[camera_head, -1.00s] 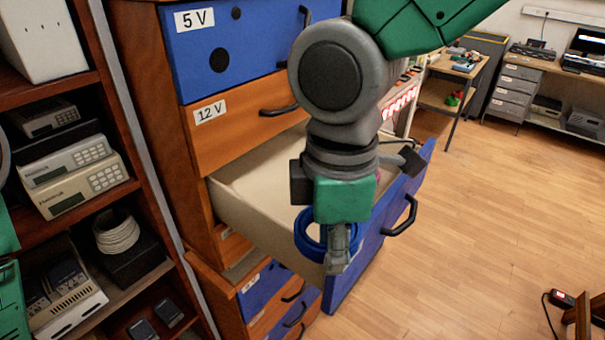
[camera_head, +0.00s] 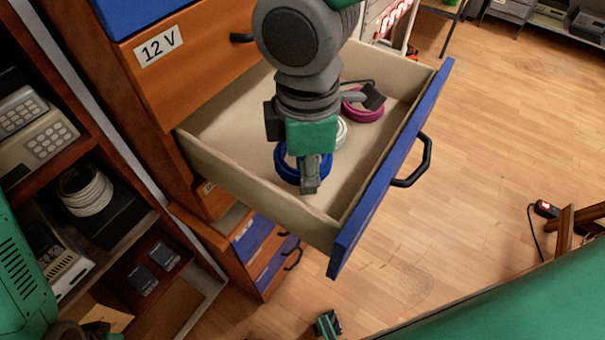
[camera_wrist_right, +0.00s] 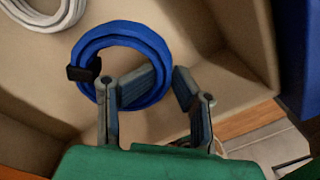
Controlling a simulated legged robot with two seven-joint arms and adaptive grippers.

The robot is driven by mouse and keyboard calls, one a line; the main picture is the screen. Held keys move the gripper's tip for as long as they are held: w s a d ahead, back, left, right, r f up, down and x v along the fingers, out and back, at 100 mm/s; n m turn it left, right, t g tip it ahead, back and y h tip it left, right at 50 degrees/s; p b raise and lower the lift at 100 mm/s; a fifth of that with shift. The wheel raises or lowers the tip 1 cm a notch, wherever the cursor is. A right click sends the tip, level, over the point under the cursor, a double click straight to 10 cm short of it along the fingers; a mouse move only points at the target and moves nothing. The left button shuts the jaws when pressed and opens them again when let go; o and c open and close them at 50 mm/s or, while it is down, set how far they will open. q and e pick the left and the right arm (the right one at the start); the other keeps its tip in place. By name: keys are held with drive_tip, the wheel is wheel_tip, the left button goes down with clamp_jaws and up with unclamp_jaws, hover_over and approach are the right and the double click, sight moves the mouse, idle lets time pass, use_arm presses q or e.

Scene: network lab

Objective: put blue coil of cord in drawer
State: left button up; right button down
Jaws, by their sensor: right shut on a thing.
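The blue coil of cord (camera_head: 285,170) is inside the open drawer (camera_head: 225,165), near its front left part. In the right wrist view the coil (camera_wrist_right: 92,48) has a black tie at its left. My right gripper (camera_head: 310,178) reaches down into the drawer. Its fingers (camera_wrist_right: 172,80) are shut on the right side of the coil's ring. The coil is close over the drawer floor; whether it touches is unclear.
A magenta coil (camera_head: 362,108) and a white coil (camera_head: 341,133) lie deeper in the drawer. The blue drawer front (camera_head: 390,170) has a black handle (camera_head: 416,163). A closed orange 12 V drawer (camera_head: 190,65) is above. A shelf at left holds a white cable coil (camera_head: 85,190).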

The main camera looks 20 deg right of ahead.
sight(309, 199)
drive_tip(key=shift+s+d+f, duration=0.1)
drive_tip(key=shift+d+f, duration=0.15)
drive_tip(key=shift+f, duration=0.3)
drive_tip(key=shift+d+f, duration=0.2)
drive_tip(key=shift+f, duration=0.3)
drive_tip(key=shift+a, duration=0.5)
drive_tip(key=shift+a+f, duration=0.15)
drive_tip(key=shift+a, duration=0.3)
drive_tip(key=shift+d+f, duration=0.35)
drive_tip(key=shift+f, duration=0.05)
drive_tip(key=shift+d, duration=0.2)
drive_tip(key=c, duration=1.1)
unclamp_jaws()
drive_tip(key=shift+d, duration=0.15)
drive_tip(key=shift+a, duration=0.35)
drive_tip(key=shift+a+r, duration=0.1)
drive_tip(key=shift+r, duration=0.15)
drive_tip(key=r, duration=1.2)
drive_tip(key=shift+w+d+r+p, duration=0.25)
drive_tip(key=shift+r+p, duration=0.1)
drive_tip(key=shift+p, duration=0.05)
drive_tip(key=shift+a, duration=0.2)
